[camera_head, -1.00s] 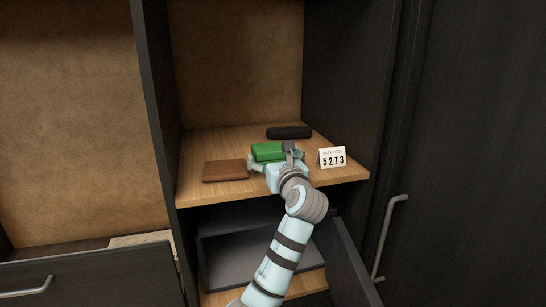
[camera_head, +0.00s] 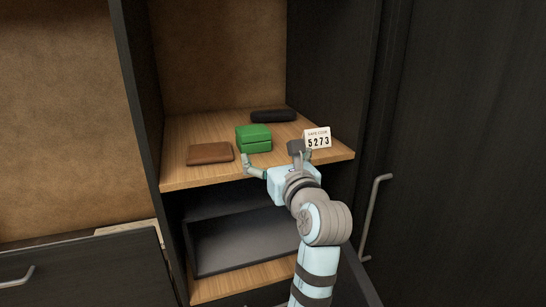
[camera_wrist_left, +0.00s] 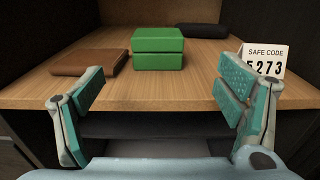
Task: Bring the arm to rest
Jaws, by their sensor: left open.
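My left gripper (camera_head: 277,160) is open and empty at the front edge of the wooden shelf (camera_head: 190,177). In the left wrist view its two fingers (camera_wrist_left: 162,85) stand wide apart, with nothing between the pads. A green box (camera_head: 253,138) with a seam around it sits upright on the shelf behind the fingers, clear of them. It also shows in the left wrist view (camera_wrist_left: 158,50). My right gripper is not in view.
A brown wallet (camera_head: 210,154) lies left on the shelf, a black case (camera_head: 273,116) at the back. A "SAFE CODE 5273" card (camera_head: 318,138) stands close to the right finger. Below is an open dark compartment (camera_head: 240,240); a tall door with a handle (camera_head: 374,215) is at right.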

